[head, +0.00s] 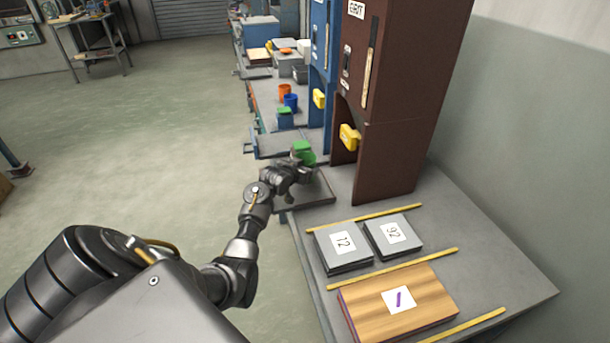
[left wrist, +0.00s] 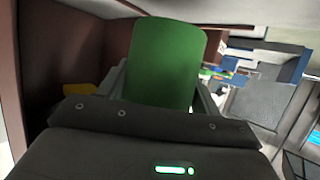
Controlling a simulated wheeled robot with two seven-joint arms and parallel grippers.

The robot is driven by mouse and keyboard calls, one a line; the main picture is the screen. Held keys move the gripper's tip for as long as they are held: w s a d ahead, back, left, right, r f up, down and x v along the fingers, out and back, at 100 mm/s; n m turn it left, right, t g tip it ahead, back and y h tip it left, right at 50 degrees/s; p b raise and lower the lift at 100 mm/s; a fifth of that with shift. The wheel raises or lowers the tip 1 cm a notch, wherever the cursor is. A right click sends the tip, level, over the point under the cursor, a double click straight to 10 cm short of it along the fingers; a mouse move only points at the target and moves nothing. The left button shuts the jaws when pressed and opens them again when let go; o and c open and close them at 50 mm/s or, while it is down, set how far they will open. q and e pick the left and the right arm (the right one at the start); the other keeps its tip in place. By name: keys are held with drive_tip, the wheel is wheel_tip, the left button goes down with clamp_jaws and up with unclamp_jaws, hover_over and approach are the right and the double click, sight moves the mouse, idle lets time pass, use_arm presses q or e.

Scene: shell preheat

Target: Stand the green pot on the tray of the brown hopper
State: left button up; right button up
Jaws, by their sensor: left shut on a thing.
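The green pot (head: 306,153) is between the fingers of my left gripper (head: 297,165), which is shut on it. In the left wrist view the pot (left wrist: 167,62) looks upright and fills the space between the fingers. The brown hopper (head: 398,90) stands to the right of the pot, with a yellow part (head: 349,137) on its front. Its dark tray (head: 314,197) sticks out to the left at its foot, partly hidden by my gripper. The pot is over or at the tray's far part; I cannot tell whether it touches. My right gripper is not in view.
A blue hopper (head: 320,45) stands behind the brown one. Orange (head: 284,91) and blue (head: 291,102) pots stand on the bench beyond. Grey plates (head: 341,246) and a wooden block (head: 425,289) lie between yellow strips on the near table.

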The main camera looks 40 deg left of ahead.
use_arm(q)
wheel_tip(320, 180, down, 3)
drive_tip(key=shift+w+p, duration=0.1)
drive_tip(key=shift+p, duration=0.3)
drive_tip(key=shift+f, duration=0.15)
drive_tip(key=shift+f, duration=0.15)
drive_tip(key=o, duration=1.1)
